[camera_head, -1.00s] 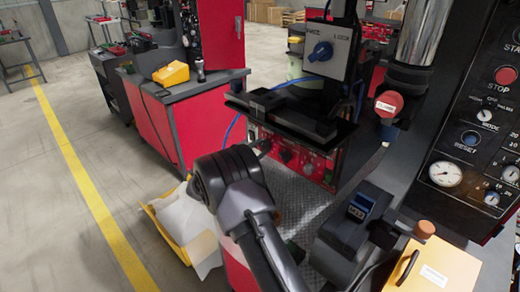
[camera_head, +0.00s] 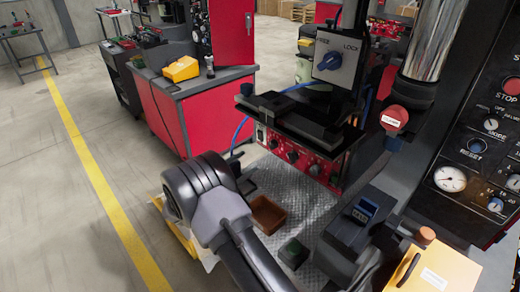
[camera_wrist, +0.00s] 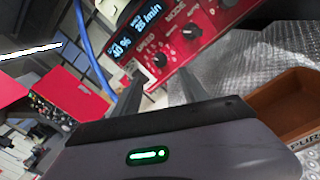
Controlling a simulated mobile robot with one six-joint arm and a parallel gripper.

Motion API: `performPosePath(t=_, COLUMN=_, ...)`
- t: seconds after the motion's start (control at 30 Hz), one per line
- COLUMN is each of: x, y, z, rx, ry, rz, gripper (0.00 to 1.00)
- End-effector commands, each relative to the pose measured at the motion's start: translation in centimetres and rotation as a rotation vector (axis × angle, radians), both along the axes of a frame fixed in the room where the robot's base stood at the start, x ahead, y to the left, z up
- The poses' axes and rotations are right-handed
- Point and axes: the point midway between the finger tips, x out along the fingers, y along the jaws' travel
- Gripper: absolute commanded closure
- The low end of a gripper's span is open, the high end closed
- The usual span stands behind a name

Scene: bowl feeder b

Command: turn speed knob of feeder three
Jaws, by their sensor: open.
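The red feeder control panel (camera_head: 300,160) sits under a dark platform in the head view, with several dark knobs on its front. In the wrist view the same kind of red panel (camera_wrist: 200,22) shows a lit display (camera_wrist: 130,42) reading 40 % and 25/min. A dark knob (camera_wrist: 160,60) is at the label SPEED, and a second knob (camera_wrist: 190,33) is at MODE. My gripper (camera_wrist: 160,78) is open and empty, its two fingers pointing at the panel on either side of the speed knob in the picture. No contact is visible. In the head view my arm mostly hides the gripper.
A blue cable (camera_head: 240,130) runs near the panel. Open floor lies left.

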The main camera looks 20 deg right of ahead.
Motion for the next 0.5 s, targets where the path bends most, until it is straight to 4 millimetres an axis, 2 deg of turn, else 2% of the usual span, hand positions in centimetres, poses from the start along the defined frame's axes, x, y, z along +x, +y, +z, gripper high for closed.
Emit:
performPosePath(t=0.1, x=-1.1, y=2.9, z=0.2, rx=0.0, ry=0.0, rz=0.002, gripper=0.49)
performPosePath(t=0.2, x=-1.8, y=4.5, z=0.0, rx=0.0, ry=0.0, rz=0.002, gripper=0.49)
performPosePath(t=0.33, x=-2.3, y=5.5, z=-0.1, rx=0.0, ry=0.0, rz=0.0, gripper=0.49)
performPosePath(t=0.5, x=-2.3, y=5.7, z=-0.2, rx=0.0, ry=0.0, rz=-0.001, gripper=0.49)
